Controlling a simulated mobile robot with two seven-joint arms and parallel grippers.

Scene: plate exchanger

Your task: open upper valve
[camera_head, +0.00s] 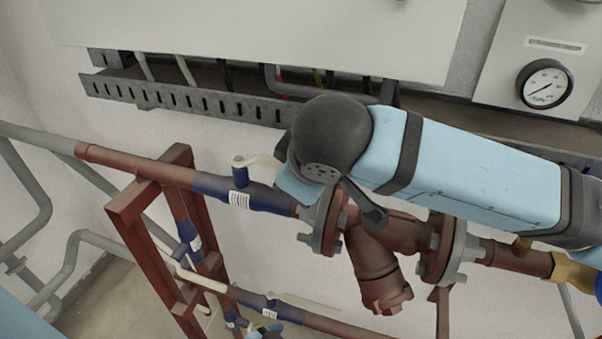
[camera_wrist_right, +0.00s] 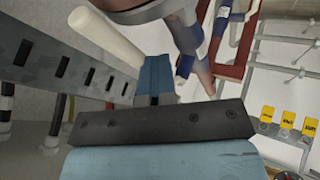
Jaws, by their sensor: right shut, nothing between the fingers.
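The upper valve (camera_head: 240,190) is a dark blue body on the upper red-brown pipe in the head view. Its cream lever (camera_head: 262,160) runs right from the stem, and its far end goes behind my right gripper. My right gripper (camera_head: 296,187) comes in from the right, its light blue fingers beside the lever's end and above the pipe. In the right wrist view the fingers (camera_wrist_right: 154,78) are together and empty. The cream lever (camera_wrist_right: 106,37) lies just left of them; whether they touch is unclear.
A lower valve (camera_head: 262,303) with a cream lever sits on the pipe below. A flanged red-brown strainer (camera_head: 380,275) stands close under my right wrist. A slotted metal rail (camera_head: 190,98) runs along the wall behind. A pressure gauge (camera_head: 545,84) hangs at upper right.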

